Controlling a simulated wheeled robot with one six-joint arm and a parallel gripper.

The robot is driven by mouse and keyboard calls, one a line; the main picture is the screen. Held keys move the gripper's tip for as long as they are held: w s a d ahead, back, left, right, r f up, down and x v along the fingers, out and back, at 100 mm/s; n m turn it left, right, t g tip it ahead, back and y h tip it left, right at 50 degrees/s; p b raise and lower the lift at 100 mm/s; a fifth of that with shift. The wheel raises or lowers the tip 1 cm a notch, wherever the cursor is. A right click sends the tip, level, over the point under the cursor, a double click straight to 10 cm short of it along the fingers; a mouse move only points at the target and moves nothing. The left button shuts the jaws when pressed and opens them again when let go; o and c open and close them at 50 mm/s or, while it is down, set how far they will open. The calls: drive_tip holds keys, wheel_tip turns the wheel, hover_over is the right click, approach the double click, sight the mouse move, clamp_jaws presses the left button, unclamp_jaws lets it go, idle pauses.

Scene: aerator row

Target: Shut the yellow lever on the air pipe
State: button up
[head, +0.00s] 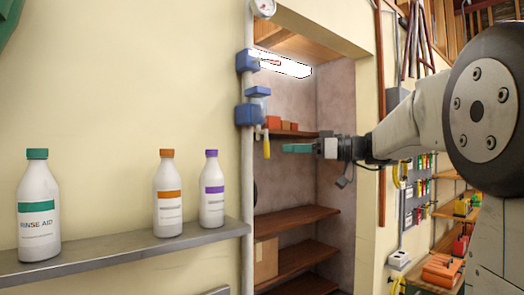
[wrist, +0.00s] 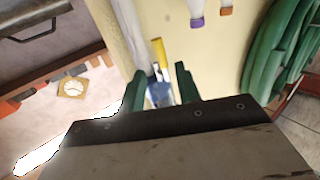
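The yellow lever (head: 266,147) hangs straight down beside the upright grey air pipe (head: 247,180), under a blue fitting (head: 248,114). In the wrist view the lever (wrist: 158,50) shows beyond the gap between my green fingers, with a blue part (wrist: 160,92) behind that gap. My gripper (head: 286,148) is to the right of the lever in the head view, its fingers pointing left at about the lever's height. In the wrist view the fingers (wrist: 159,70) are apart with nothing held. I cannot tell the exact distance to the lever.
A grey shelf (head: 120,255) at left carries bottles with green, orange and purple caps. A gauge (head: 263,8) and another blue fitting (head: 247,60) sit higher on the pipe. Behind is a recess with wooden shelves (head: 300,222). A green hose (wrist: 285,50) hangs on the wall.

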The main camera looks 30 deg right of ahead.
sight(267, 149)
drive_tip(key=x, duration=0.8)
drive_tip(key=shift+s+f, duration=0.1)
drive_tip(key=shift+f, duration=0.05)
clamp_jaws()
